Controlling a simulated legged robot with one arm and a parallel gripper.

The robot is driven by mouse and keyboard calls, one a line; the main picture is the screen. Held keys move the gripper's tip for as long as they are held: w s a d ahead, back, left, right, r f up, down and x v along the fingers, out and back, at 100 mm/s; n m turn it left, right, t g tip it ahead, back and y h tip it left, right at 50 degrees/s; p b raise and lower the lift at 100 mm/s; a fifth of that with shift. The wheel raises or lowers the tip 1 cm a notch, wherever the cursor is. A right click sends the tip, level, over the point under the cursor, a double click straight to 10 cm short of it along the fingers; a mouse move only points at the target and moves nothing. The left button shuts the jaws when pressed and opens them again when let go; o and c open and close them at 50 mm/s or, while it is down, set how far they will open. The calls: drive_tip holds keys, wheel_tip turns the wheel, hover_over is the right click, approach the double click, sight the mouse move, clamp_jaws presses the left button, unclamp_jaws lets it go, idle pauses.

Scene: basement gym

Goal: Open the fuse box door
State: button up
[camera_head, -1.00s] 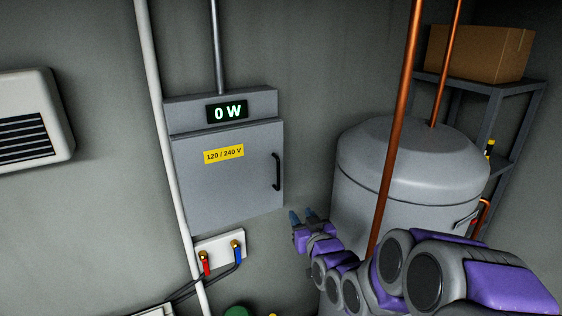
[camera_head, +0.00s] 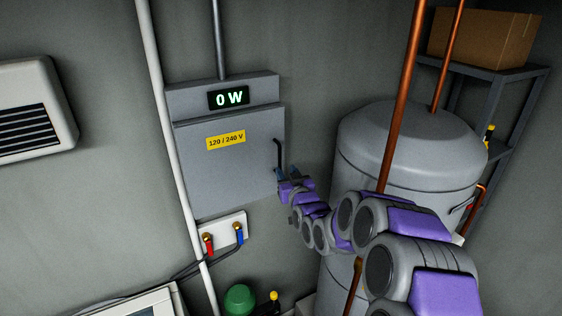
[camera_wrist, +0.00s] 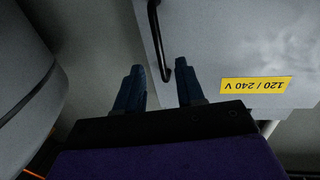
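The grey fuse box door (camera_head: 228,170) is shut on the wall-mounted box, with a yellow "120 / 240 V" label and a black vertical handle (camera_head: 278,155) at its right edge. My gripper (camera_head: 281,174) is at the lower end of the handle in the head view. In the wrist view the two dark blue fingers (camera_wrist: 157,88) stand apart, and the handle (camera_wrist: 158,40) ends between and just beyond their tips. I cannot tell whether a finger touches it. The door (camera_wrist: 225,45) also shows there, with its label upside down.
A large grey tank (camera_head: 410,150) with copper pipes (camera_head: 400,100) stands right of the box, close to my arm. A shelf with a cardboard box (camera_head: 484,38) is behind it. Red and blue connectors (camera_head: 223,234) sit below the fuse box. A white pipe (camera_head: 160,110) runs along its left.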

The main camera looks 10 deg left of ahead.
sight(280, 161)
drive_tip(key=shift+p+x, duration=0.6)
drive_tip(key=shift+x, duration=2.7)
drive_tip(key=shift+c, duration=0.4)
clamp_jaws()
